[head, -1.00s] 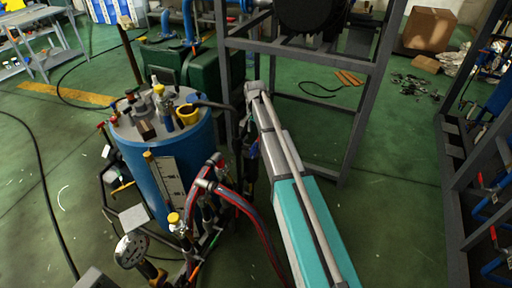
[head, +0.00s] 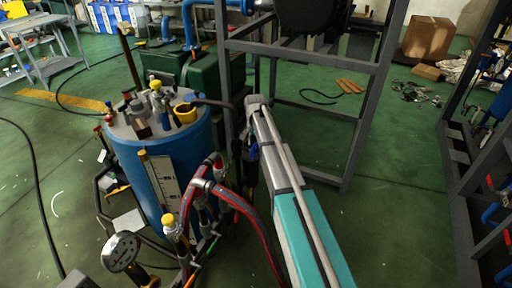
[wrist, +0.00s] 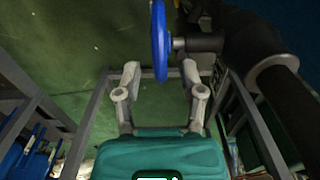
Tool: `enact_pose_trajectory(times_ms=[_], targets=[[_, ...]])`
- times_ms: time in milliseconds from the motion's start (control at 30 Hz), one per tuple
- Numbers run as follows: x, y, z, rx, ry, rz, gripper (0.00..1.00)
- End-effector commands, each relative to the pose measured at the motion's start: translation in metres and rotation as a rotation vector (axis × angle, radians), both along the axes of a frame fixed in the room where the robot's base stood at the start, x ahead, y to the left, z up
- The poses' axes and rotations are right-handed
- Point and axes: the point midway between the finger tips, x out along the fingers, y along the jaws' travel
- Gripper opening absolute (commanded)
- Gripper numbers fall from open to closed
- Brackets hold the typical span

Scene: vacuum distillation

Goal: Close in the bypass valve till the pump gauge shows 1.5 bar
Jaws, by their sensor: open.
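A blue handwheel (wrist: 160,42), probably the bypass valve's, shows nearly edge-on in the wrist view. It is on a dark stem and pipe fitting (wrist: 200,43). My gripper (wrist: 161,72) is open, its two pale fingers apart on either side of the wheel's lower end. The fingers hold nothing, and I cannot tell how deep the wheel sits between them or whether they touch it. A round white-faced gauge (head: 122,251) stands at the lower left of the head view. Its reading is too small to tell. In the head view my gripper cannot be made out behind my arm and the hoses.
A blue tank (head: 165,165) with fittings on its lid stands left of my arm. Red and black hoses (head: 250,211) run close beside the arm. A grey metal frame (head: 365,125) stands behind it. A dark thick pipe (wrist: 257,45) fills the wrist view's upper right.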

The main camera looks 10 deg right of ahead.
Motion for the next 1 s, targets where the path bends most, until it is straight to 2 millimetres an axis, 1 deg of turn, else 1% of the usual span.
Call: enact_pose_trajectory(times_ms=[100,467,500,567,600,767,800,1000], targets=[[0.0,-0.0001,-0.0048,0.0,0.0,0.0,0.51],[0.0,-0.0003,-0.005,0.0,0.0,0.0,0.51],[0.0,-0.0004,-0.005,0.0,0.0,0.0,0.5],[0.0,-0.0004,-0.005,0.0,0.0,0.0,0.38],[0.0,-0.0004,-0.005,0.0,0.0,0.0,0.31],[0.0,-0.0004,-0.005,0.0,0.0,0.0,0.01],[-0.0001,-0.0004,-0.0051,0.0,0.0,0.0,0.0],[-0.0002,-0.0007,-0.0051,0.0,0.001,-0.001,0.0]])
